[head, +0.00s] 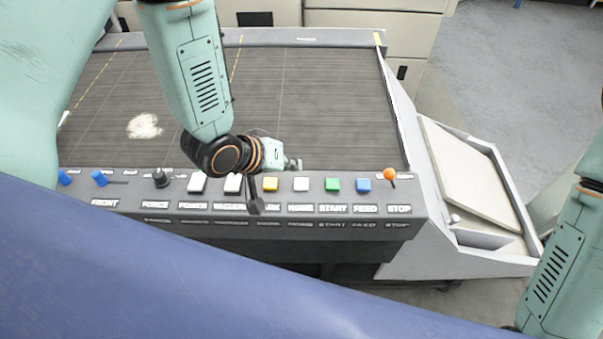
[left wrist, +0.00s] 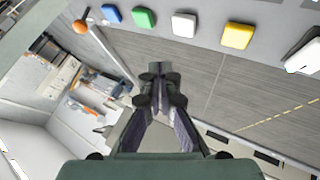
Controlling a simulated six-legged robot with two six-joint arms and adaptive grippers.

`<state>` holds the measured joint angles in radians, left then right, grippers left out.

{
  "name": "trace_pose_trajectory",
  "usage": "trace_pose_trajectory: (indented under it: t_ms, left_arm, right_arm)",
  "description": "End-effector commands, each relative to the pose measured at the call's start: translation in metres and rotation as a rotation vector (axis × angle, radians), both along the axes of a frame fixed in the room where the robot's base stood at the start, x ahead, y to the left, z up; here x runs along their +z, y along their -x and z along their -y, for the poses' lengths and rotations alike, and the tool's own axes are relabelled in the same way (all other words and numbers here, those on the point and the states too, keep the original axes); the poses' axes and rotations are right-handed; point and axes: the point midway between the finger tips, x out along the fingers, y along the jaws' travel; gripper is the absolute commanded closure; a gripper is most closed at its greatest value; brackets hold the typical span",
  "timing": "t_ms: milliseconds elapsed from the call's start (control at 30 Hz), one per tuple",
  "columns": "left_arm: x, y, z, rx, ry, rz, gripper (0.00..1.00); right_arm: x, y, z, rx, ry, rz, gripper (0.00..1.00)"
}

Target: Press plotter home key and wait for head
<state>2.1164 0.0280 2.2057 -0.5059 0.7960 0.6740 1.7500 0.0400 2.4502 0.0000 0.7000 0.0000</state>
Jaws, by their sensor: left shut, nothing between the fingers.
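The plotter's key panel (head: 290,222) runs along the front of its dark bed (head: 320,110). The white key (head: 301,184) above the HOME label stands between a yellow key (head: 270,184) and the green START key (head: 332,184). The same white key shows at the top of the left wrist view (left wrist: 184,25). The plotter's head is not clearly visible. My right gripper is out of view.
A blue key (head: 363,185) and an orange knob (head: 390,174) stand to the right of START. More white keys (head: 198,182), a black knob (head: 161,178) and blue knobs (head: 100,178) are to the left. A pale side tray (head: 480,190) adjoins the right side.

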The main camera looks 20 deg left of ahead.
Motion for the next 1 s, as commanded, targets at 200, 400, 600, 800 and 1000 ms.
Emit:
trace_pose_trajectory:
  t_ms: [200,400,600,800,1000]
  left_arm:
    - [0.025,-0.024,0.009,-0.003,0.053,0.053,1.0]
    - [0.026,-0.025,0.009,-0.002,0.056,0.053,1.0]
    - [0.024,-0.024,0.009,-0.002,0.055,0.052,1.0]
    - [0.015,-0.024,0.009,-0.002,0.055,0.052,1.0]
    - [-0.004,-0.024,0.009,-0.001,0.054,0.052,1.0]
  right_arm:
    - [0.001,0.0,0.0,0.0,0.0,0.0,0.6]
    - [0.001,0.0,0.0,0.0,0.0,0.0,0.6]
    - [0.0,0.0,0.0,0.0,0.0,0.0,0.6]
    - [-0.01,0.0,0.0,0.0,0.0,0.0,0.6]
    - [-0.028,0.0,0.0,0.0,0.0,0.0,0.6]
